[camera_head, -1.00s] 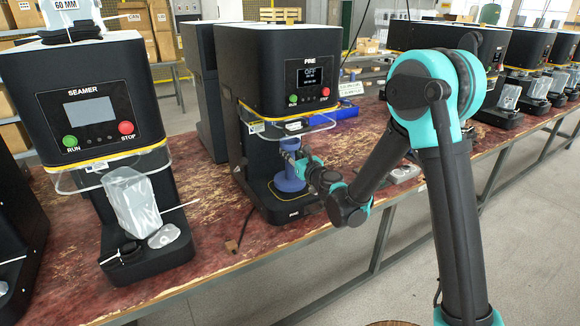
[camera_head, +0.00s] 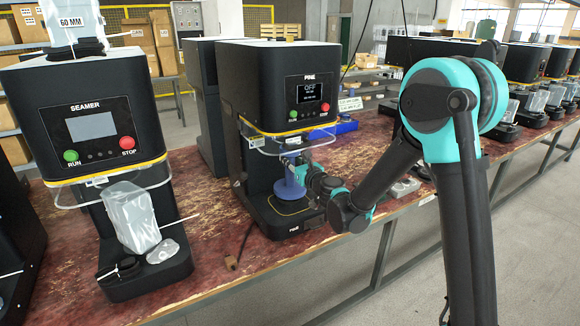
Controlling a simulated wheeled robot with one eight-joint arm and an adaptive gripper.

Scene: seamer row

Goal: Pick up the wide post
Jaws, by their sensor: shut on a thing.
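The blue wide post (camera_head: 290,188) is inside the black machine labelled PINE (camera_head: 262,82), over its base plate. It is upright, with a broad round lower part. A yellow outline (camera_head: 291,212) on the base plate shows just below it; the post seems slightly above the plate, but the gap is hard to judge. My gripper (camera_head: 297,165) reaches in from the right and is shut on the narrower upper part of the post. The fingertips are small and partly hidden. The PINE screen reads OFF.
A clear guard (camera_head: 290,146) hangs close above my gripper. A machine labelled SEAMER (camera_head: 88,120) stands at left with a bagged clear part (camera_head: 131,217) on it. A blue tray (camera_head: 335,128) lies behind my arm. Bare worn red table (camera_head: 205,200) lies between the two machines.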

